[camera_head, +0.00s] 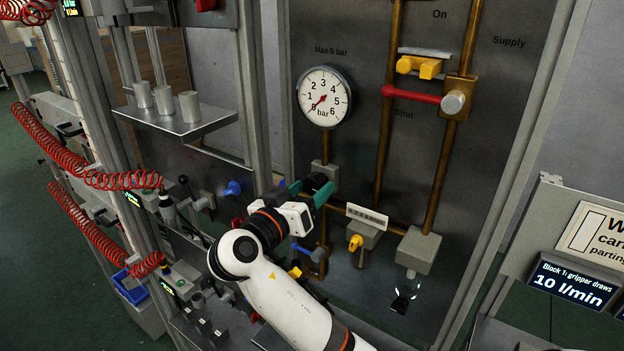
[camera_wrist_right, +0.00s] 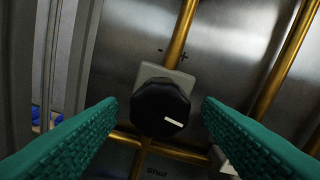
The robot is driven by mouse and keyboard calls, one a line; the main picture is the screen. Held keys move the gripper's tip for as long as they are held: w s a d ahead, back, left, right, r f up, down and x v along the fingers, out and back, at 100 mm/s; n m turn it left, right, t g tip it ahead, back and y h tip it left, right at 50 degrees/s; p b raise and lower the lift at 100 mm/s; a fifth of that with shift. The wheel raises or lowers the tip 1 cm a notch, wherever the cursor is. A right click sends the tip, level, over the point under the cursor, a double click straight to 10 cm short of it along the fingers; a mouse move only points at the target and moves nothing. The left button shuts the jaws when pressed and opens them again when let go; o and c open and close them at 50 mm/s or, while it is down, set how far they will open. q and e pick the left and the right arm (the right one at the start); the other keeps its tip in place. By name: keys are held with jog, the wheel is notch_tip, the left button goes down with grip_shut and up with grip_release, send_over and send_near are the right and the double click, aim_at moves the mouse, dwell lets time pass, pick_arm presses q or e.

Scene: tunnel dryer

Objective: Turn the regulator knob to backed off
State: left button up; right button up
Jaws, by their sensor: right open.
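The regulator knob is a black ribbed knob (camera_wrist_right: 160,108) with a white mark at its lower right in the right wrist view. It sits on a grey block (camera_wrist_right: 152,72) below minus and plus signs. In the head view the knob (camera_head: 315,183) is partly hidden by my right gripper (camera_head: 308,192). My right gripper is open, with its green fingers on either side of the knob and a visible gap to it on each side. The round gauge (camera_head: 324,97) above has its red needle near 0 bar. My left gripper is not in view.
Brass pipes (camera_head: 388,100) run up the panel. A red lever (camera_head: 410,95) lies across at the upper right. A yellow-handled valve (camera_head: 355,242) and a blue-handled valve (camera_head: 306,250) are below the knob. A steel shelf with several cups (camera_head: 164,99) stands at left.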

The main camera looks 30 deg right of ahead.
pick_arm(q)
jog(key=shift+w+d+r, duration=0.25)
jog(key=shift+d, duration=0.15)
pick_arm(e)
jog(key=shift+w+d, duration=0.2)
jog(key=shift+d, duration=0.25)
jog(key=c, duration=1)
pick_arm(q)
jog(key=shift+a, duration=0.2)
